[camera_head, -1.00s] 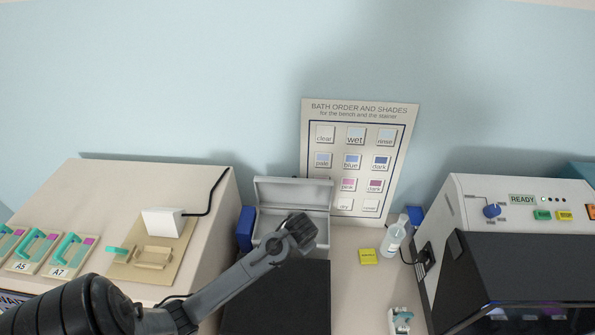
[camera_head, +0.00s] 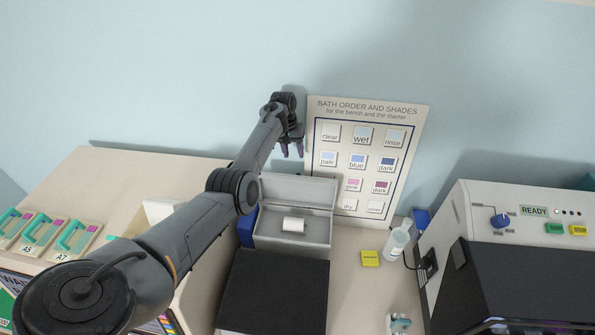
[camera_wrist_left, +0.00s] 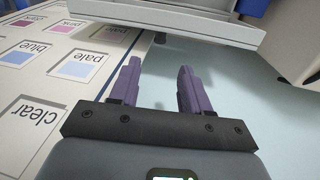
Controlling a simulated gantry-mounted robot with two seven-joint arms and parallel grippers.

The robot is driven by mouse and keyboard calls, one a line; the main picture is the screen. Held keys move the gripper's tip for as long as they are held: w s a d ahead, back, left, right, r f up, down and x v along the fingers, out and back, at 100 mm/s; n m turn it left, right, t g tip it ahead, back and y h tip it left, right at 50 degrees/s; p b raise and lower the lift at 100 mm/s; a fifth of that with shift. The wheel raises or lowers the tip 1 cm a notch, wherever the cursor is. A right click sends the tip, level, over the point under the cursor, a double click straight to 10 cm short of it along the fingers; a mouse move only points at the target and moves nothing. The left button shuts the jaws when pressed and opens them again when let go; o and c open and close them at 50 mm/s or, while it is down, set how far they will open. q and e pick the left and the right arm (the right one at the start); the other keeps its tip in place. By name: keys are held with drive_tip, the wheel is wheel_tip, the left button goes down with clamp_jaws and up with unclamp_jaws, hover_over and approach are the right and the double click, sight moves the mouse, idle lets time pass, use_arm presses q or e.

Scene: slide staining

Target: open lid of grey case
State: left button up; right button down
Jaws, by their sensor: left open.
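The grey case (camera_head: 292,240) stands at the back of the bench, and its lid (camera_head: 299,191) is raised, standing up along the rear edge. The interior is visible, with a white roll (camera_head: 293,224) inside. My left gripper (camera_head: 291,151) is above and behind the raised lid, near the wall, with its fingers pointing down. In the left wrist view my gripper's purple fingers (camera_wrist_left: 157,65) are apart with nothing between them. A pale grey edge, seemingly the case's lid (camera_wrist_left: 180,22), lies beyond the fingertips. My right gripper is not in view.
The bath order board (camera_head: 368,158) stands close to the right of the gripper. A blue object (camera_head: 247,228) is beside the case's left side. A black panel (camera_head: 273,290) lies in front. A yellow block (camera_head: 370,258) and a bottle (camera_head: 397,240) are to the right.

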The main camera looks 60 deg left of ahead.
use_arm(q)
drive_tip(key=f+b, duration=0.1)
drive_tip(key=f, duration=0.1)
drive_tip(key=f+b, duration=0.2)
drive_tip(key=f, duration=0.1)
drive_tip(key=f+b, duration=0.2)
drive_tip(key=shift+w+d+f, duration=0.35)
drive_tip(key=shift+d+f, duration=0.05)
drive_tip(key=shift+w+d+f+b, duration=0.15)
drive_tip(key=shift+f+b, duration=0.95)
drive_tip(key=shift+b, duration=0.15)
clamp_jaws()
